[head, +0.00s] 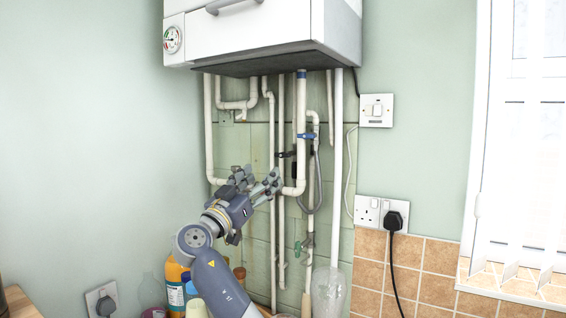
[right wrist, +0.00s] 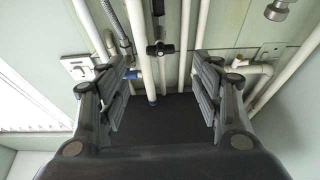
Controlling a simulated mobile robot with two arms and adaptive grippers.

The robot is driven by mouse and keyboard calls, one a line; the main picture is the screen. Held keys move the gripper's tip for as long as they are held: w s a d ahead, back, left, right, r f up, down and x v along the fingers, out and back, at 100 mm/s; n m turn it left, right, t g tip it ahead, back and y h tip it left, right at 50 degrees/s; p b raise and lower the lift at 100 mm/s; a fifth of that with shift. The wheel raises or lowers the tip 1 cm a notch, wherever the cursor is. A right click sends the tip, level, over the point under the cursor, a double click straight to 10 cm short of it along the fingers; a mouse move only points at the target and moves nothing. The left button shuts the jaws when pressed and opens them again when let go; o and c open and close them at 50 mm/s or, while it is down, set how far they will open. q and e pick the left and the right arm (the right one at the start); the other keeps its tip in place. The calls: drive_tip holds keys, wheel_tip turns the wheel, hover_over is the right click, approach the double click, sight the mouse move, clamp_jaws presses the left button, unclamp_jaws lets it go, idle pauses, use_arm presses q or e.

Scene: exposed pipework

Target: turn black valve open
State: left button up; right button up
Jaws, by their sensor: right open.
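The black valve (head: 286,154) is a small dark handle on a thin vertical pipe beneath the white boiler. In the right wrist view the black valve (right wrist: 160,48) shows as a short crosswise handle between the fingers, beyond their tips. My right gripper (head: 262,177) is open and empty, its fingers pointing at the pipes a little below and left of the valve in the head view. The right gripper (right wrist: 162,68) also frames the valve in the wrist view, and I see no contact. My left gripper is not in view.
The boiler (head: 255,30) hangs above the pipes. A blue lever (head: 306,135) and a grey hose (head: 317,180) lie just right of the valve. A green-handled tap (head: 298,247) is lower down. Bottles (head: 175,285) stand below my right arm. Sockets (head: 380,212) are at the right.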

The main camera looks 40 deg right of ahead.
sight(281, 156)
drive_tip(key=p+x, duration=0.5)
drive_tip(key=x, duration=0.5)
drive_tip(key=shift+r+p, duration=0.2)
drive_tip(key=shift+p, duration=0.15)
drive_tip(key=shift+d, duration=0.1)
drive_tip(key=shift+c, duration=1.3)
drive_tip(key=c, duration=0.8)
